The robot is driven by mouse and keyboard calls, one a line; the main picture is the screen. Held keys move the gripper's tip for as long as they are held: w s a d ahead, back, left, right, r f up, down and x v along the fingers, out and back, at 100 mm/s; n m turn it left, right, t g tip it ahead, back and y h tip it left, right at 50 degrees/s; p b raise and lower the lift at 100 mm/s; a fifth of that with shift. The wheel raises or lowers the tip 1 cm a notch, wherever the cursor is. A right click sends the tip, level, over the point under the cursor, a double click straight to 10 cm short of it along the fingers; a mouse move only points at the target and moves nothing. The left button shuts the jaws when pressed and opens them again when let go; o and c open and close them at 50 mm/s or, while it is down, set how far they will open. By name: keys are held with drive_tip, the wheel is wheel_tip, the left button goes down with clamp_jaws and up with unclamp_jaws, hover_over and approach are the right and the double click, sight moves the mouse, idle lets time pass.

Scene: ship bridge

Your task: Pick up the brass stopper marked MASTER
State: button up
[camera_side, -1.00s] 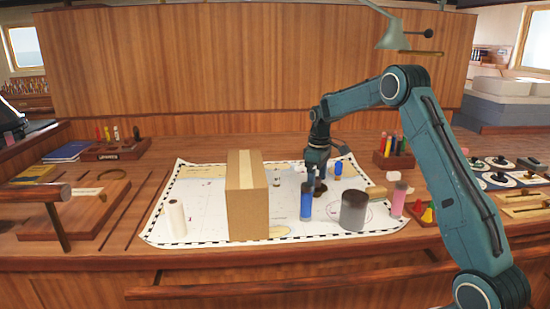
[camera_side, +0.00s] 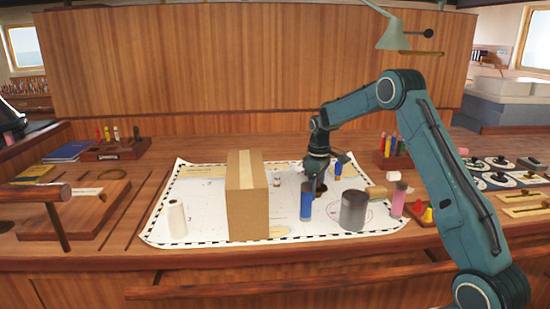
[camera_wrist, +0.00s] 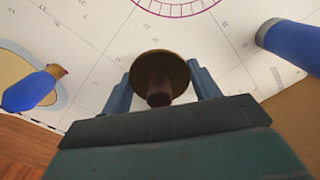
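The brass stopper (camera_wrist: 161,66) stands on the chart under my gripper. In the wrist view it is a round brownish disc with a narrow dark stem (camera_wrist: 159,95) rising toward the camera. In the side view its dark base (camera_side: 320,191) shows below the fingers. No MASTER marking is readable. My gripper (camera_wrist: 160,88) is low over it, with one blue-grey finger on each side. The fingers are apart, with gaps between them and the stem. Whether either finger touches the disc's edge cannot be told.
A tall cardboard box (camera_side: 247,200) stands left of my gripper. A blue cylinder (camera_side: 306,202) is close in front, and a blue bottle (camera_side: 338,170) is close behind on the right. A grey cylinder (camera_side: 353,210), pink cylinder (camera_side: 399,200) and white cylinder (camera_side: 177,218) stand on the chart (camera_side: 205,205).

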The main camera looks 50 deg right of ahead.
drive_tip(key=shift+c, duration=1.2)
drive_tip(key=shift+r, duration=0.1)
wheel_tip(320, 180, up, 20)
idle(0.3)
